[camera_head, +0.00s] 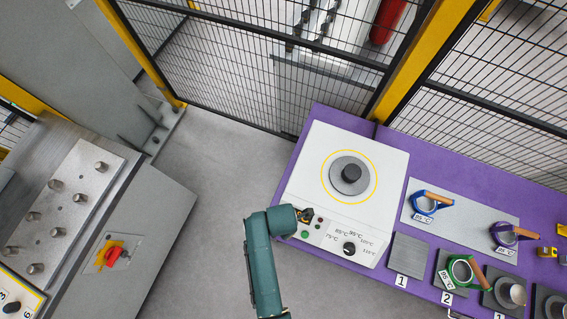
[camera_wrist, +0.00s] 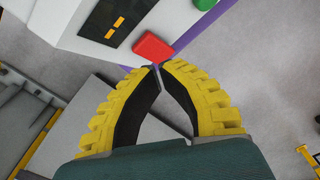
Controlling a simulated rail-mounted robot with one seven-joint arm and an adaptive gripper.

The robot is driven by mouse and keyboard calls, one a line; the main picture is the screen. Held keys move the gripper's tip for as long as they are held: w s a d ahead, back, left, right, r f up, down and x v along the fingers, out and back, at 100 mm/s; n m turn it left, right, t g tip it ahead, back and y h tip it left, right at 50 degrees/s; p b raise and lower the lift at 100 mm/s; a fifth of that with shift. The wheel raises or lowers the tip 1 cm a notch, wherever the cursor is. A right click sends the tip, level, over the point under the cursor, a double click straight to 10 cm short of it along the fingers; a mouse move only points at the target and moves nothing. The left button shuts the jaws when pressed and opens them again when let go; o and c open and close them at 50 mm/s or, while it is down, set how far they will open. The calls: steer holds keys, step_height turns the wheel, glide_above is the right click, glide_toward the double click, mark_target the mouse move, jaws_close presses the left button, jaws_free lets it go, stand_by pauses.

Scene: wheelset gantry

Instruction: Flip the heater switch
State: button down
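The heater (camera_head: 310,180) is a white box with a round dark plate inside a yellow ring. Its front has a black knob (camera_head: 349,248) with temperature marks and small coloured buttons. My gripper (camera_head: 305,214) is at the left end of this front, mostly hidden by my wrist. In the wrist view, my gripper (camera_wrist: 158,67) has its yellow-backed fingers shut tip to tip, with nothing between them. Contact cannot be told.
The heater stands on a purple table (camera_head: 420,285) with ring tools with handles (camera_head: 430,203) and numbered grey plates (camera_head: 408,256) at its right. A mesh fence (camera_head: 250,60) runs behind. A grey machine (camera_head: 140,230) with a red rotary switch stands left, with clear floor between.

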steer(key=shift+f+b, duration=1.4)
steer(key=shift+f, duration=0.75)
stand_by(0.6)
step_height(320, 180, up, 7)
steer(key=p, duration=0.7)
steer(key=shift+r+p, duration=0.15)
steer(key=shift+p, duration=0.15)
